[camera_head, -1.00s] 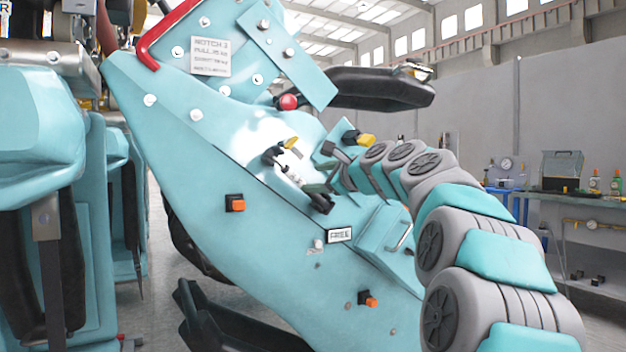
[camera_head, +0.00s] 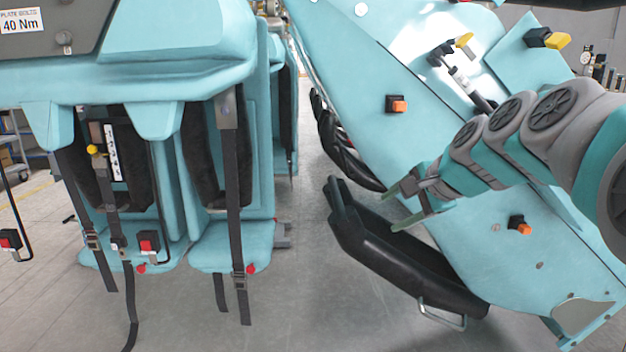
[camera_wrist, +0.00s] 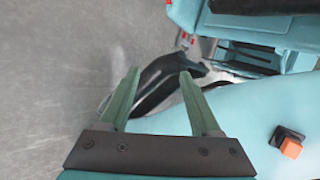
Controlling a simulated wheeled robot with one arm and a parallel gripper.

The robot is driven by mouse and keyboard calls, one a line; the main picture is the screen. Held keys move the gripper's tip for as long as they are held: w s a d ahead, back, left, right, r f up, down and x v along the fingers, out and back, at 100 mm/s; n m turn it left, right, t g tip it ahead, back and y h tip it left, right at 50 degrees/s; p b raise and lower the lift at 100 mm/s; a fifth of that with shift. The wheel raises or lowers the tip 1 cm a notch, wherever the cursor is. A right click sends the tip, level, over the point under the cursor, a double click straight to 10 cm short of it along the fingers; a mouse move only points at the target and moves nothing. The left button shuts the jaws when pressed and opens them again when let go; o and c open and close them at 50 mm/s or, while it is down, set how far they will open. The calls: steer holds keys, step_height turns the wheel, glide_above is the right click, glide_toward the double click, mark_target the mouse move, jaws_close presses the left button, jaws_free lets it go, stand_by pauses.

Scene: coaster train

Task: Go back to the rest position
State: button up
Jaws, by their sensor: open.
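My gripper (camera_head: 400,203) is at the end of my grey and teal arm, which reaches in from the right in the head view. Its two green fingers are apart with nothing between them. In the wrist view my gripper (camera_wrist: 158,92) also shows open and empty, with the floor and a black padded part beyond the fingers. The gripper is in front of the sloping light-blue car panel (camera_head: 560,245), above a black trough-like part (camera_head: 400,265). I cannot tell whether it touches the panel.
Light-blue seats (camera_head: 235,258) with hanging black straps (camera_head: 232,170) and red buckles stand at the left. Orange buttons (camera_head: 397,105) and (camera_head: 520,226) sit on the panel. A yellow-tipped lever (camera_head: 464,40) is above. Grey floor (camera_head: 300,300) is open between seats and panel.

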steer(key=s+a+f+n+g+h, duration=0.1)
steer(key=s+a+f+n+g, duration=0.2)
steer(key=s+f, duration=0.55)
steer(key=s+a+f+n+g+h, duration=0.1)
steer(key=s+a+f+n+g, duration=0.2)
steer(key=s+f, duration=0.55)
steer(key=s+d+f+n+g+h, duration=0.1)
steer(key=s+d+f+n+g, duration=0.1)
steer(key=s, duration=0.7)
steer(key=s+d+f+n+g+h, duration=0.1)
steer(key=s+f+n, duration=0.4)
steer(key=s, duration=0.5)
steer(key=shift+s+d+f+n+g, duration=0.25)
steer(key=shift+d+g, duration=0.25)
steer(key=shift+d, duration=0.6)
steer(key=shift+w, duration=0.1)
